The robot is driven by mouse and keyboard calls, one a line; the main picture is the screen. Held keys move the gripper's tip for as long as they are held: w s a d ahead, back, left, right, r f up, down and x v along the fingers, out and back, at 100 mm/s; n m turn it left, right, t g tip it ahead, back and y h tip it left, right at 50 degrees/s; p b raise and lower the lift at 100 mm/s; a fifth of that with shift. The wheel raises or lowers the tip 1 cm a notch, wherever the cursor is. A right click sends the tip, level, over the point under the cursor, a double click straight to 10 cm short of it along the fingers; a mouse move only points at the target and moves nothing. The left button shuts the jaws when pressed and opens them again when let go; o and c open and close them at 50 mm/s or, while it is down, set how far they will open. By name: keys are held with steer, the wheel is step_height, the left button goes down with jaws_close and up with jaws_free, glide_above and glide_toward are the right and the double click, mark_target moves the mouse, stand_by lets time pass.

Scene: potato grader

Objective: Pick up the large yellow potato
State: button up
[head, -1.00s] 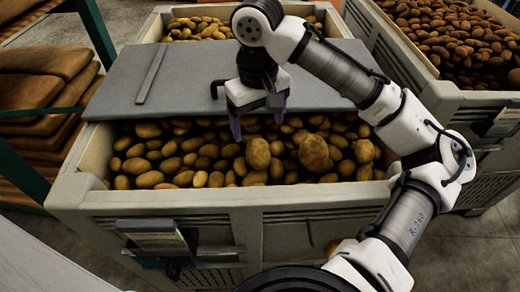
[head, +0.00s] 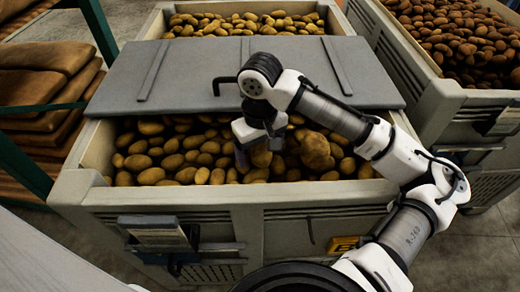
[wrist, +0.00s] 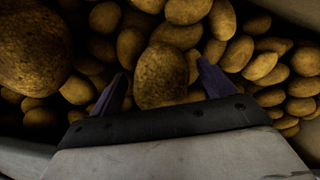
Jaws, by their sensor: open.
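A large yellow potato (head: 261,157) lies on the heap in the near crate, partly hidden by my gripper (head: 256,150) in the head view. In the wrist view the yellow potato (wrist: 160,78) sits between the two dark purple fingers of my gripper (wrist: 162,72). The fingers are open, one on each side of it. Its lower end is hidden by the gripper body, and I cannot tell whether a finger touches it. A bigger, rough brownish potato (head: 315,151) lies just right of it; it looms at the left of the wrist view (wrist: 34,48).
The near crate (head: 290,199) is full of smaller potatoes, and its walls stand close around. A grey lid board (head: 210,75) covers its back part. Another potato crate (head: 455,95) stands at the right. Stacked sacks (head: 40,85) lie at the left.

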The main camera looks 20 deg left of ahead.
steer(key=c, duration=1.1)
